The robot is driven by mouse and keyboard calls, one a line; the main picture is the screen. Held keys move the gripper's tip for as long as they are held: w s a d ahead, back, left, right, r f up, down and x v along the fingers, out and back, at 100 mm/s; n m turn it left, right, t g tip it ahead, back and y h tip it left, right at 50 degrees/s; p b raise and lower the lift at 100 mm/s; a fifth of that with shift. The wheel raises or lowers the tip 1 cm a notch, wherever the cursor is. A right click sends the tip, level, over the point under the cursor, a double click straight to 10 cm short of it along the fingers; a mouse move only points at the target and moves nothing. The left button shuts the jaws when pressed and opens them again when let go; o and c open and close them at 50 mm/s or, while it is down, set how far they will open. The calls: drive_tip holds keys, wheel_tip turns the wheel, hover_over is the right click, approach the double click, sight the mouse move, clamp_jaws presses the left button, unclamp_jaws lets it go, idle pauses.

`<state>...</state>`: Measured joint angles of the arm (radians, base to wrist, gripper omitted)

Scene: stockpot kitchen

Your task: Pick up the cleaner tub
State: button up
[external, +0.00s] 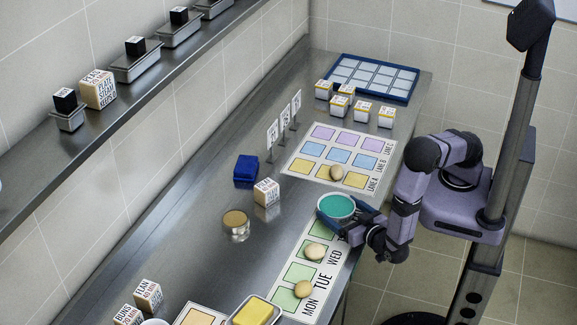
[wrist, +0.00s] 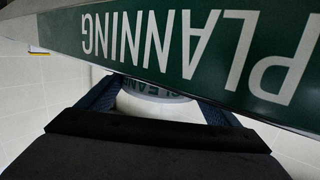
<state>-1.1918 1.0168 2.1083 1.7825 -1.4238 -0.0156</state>
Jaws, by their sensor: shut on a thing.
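The cleaner tub (external: 337,205) is a round white tub with a teal top. It shows over the far end of the weekday mat in the external view. My gripper (external: 347,217) is shut on it, with its dark blue fingers on either side. In the wrist view the tub (wrist: 150,103) sits between the two fingers (wrist: 157,105), and part of a label reading "CLEAN" shows on it. Its lower part is hidden in the external view, so I cannot tell if it touches the counter.
The weekday mat (external: 284,299) carries round tan items (external: 314,251). A lane mat (external: 297,166) lies beyond, with a tan item (external: 336,173) on it. A glass jar (external: 236,224), a white box (external: 267,191) and a blue block (external: 246,168) stand left. A green "PLANNING" board (wrist: 190,45) crosses the wrist view.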

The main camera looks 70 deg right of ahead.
sight(340, 210)
drive_tip(key=shift+r+b, duration=0.35)
drive_tip(key=shift+r, duration=4.3)
